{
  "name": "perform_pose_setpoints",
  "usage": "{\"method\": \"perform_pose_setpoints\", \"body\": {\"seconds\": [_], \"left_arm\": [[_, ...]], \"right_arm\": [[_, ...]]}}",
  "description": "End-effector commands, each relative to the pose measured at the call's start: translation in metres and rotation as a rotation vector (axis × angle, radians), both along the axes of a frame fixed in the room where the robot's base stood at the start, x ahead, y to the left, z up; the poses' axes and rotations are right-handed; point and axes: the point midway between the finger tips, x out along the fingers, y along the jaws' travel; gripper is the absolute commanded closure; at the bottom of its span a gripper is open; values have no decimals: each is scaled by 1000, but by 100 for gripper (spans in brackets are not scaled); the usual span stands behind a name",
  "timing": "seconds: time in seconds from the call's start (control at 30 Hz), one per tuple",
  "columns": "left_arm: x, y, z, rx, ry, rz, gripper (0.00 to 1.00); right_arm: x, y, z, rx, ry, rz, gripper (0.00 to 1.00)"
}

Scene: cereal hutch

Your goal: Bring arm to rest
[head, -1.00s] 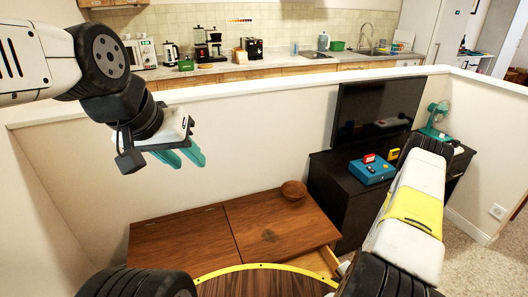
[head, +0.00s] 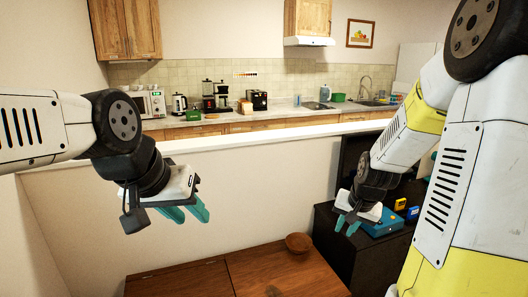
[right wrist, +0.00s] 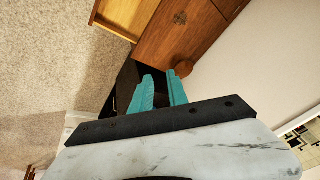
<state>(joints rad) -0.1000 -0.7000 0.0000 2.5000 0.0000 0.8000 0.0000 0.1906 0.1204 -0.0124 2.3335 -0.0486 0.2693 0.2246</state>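My left gripper (head: 198,218) hangs in the air at the left of the head view, in front of the pale half wall. Its two teal fingers are apart and nothing is between them. My right gripper (head: 346,229) hangs at the right, in front of the black cabinet. Its teal fingers also show in the right wrist view (right wrist: 160,82), apart with a gap and empty. The wooden hutch top (head: 190,282) lies below both grippers, with a round wooden bowl (head: 298,242) on it. In the right wrist view an open drawer (right wrist: 122,14) sticks out of the hutch.
The half wall (head: 250,180) stands behind the hutch, with a kitchen counter (head: 235,128) beyond. Carpet (right wrist: 50,70) is clear.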

Motion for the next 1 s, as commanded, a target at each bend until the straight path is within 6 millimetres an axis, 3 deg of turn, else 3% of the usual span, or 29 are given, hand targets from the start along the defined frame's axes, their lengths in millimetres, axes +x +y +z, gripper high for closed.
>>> {"method": "perform_pose_setpoints", "body": {"seconds": [0.03, 0.2, 0.5, 0.7, 1.0], "left_arm": [[0, 0, 0, 0, 0, 0, 64], [0, 0, 0, 0, 0, 0, 64], [0, 0, 0, 0, 0, 0, 64], [0, 0, 0, 0, 0, 0, 64], [0, 0, 0, 0, 0, 0, 64]], "right_arm": [[-7, 9, 23, -8, -23, 32, 80], [-42, 36, 80, -29, -67, 140, 80], [-123, 74, 151, -60, -149, 328, 80], [-164, 86, 170, -73, -183, 415, 80], [-178, 90, 173, -76, -190, 444, 80]]}}
